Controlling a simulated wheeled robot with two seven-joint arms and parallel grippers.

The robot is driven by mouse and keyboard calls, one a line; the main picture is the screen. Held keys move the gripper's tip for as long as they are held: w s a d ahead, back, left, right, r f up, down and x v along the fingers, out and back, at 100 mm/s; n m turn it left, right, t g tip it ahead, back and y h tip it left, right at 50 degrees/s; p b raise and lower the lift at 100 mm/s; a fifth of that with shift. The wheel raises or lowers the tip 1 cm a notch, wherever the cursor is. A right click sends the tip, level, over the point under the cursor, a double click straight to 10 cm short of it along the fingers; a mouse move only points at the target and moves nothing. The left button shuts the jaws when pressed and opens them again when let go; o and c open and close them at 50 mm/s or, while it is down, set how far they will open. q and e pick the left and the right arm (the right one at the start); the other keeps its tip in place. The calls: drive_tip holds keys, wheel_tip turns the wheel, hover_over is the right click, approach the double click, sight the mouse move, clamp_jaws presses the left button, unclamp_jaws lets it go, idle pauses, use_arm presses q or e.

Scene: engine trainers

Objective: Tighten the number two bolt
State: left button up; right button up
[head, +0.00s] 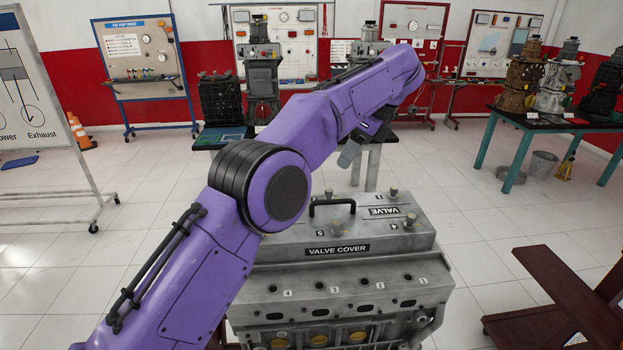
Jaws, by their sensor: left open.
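The grey engine block (340,274) stands in front of me with a grey valve cover (358,230) on top. The cover carries a black handle (332,203) and "VALVE COVER" and "VALVE" labels. Upright bolts show on it, one at the back right (393,194) and one at the right (410,220). Their small number marks are too small to read surely, so I cannot tell which bolt is number two. My left gripper (350,153) is open, above the back of the cover and apart from it. My purple left arm hides the cover's left part. My right gripper is out of view.
A dark red stand (566,300) is at the lower right. A teal-legged table (535,122) with engines stands at the back right. Another table with engines is behind my arm. A whiteboard (35,105) stands at the left.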

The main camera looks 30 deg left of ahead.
sight(331, 191)
use_arm(q)
drive_tip(key=x, duration=1)
drive_tip(key=shift+w+a+f, duration=0.1)
drive_tip(key=shift+w+f, duration=0.1)
drive_tip(key=shift+f, duration=0.1)
clamp_jaws()
drive_tip(key=shift+d, duration=0.2)
